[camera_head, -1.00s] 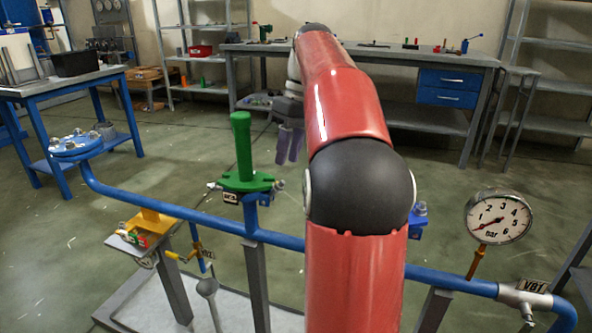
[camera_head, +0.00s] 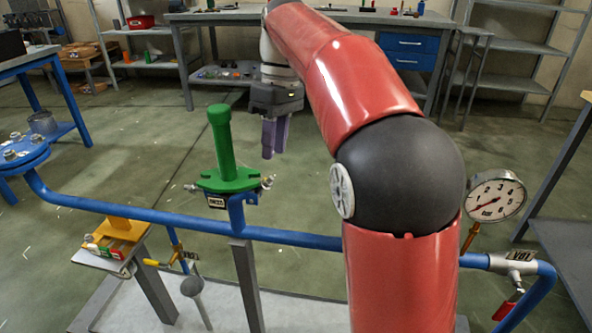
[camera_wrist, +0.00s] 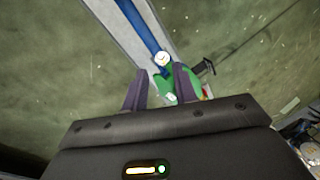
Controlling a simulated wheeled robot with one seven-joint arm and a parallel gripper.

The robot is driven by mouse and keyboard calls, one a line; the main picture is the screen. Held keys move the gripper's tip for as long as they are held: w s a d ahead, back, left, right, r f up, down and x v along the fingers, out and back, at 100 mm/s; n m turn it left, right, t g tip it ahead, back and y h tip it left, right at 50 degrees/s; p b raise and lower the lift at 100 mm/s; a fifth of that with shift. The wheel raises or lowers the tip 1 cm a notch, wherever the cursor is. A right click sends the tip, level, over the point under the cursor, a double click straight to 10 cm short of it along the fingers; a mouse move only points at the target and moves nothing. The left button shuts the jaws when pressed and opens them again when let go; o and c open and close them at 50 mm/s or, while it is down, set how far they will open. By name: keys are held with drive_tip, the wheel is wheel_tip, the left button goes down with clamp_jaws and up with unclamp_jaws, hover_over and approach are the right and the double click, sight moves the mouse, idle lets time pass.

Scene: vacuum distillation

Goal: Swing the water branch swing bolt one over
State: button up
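The green branch fitting (camera_head: 222,145) stands upright on the blue pipe, with a green flange (camera_head: 232,182) at its base. A small metal swing bolt (camera_head: 268,182) sticks out at the flange's right side, and another (camera_head: 192,187) at its left. A dark label is fixed below the flange. My gripper (camera_head: 272,155) points down, above and right of the flange, apart from it. In the wrist view my gripper (camera_wrist: 157,82) shows its two purple fingers spread with nothing held, and the green fitting (camera_wrist: 163,86) shows between and beyond them. A dark rod sticks out at its right.
The blue pipe (camera_head: 150,215) runs across the front on grey posts. A pressure gauge (camera_head: 495,196) and a red-handled valve (camera_head: 515,262) are at right. Workbenches and shelves are farther back. Floor around the fitting is clear.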

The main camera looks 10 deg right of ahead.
sight(267, 180)
drive_tip(key=b+x, duration=0.1)
drive_tip(key=x, duration=0.6)
drive_tip(key=shift+s+a+f, duration=0.1)
drive_tip(key=shift+f, duration=0.25)
drive_tip(key=shift+c, duration=0.3)
clamp_jaws()
drive_tip(key=shift+a+r+h+p, duration=0.35)
drive_tip(key=shift+h+p, duration=0.3)
drive_tip(key=shift+h, duration=0.05)
drive_tip(key=shift+f, duration=0.1)
drive_tip(key=shift+o, duration=0.3)
unclamp_jaws()
drive_tip(key=shift+w, duration=0.2)
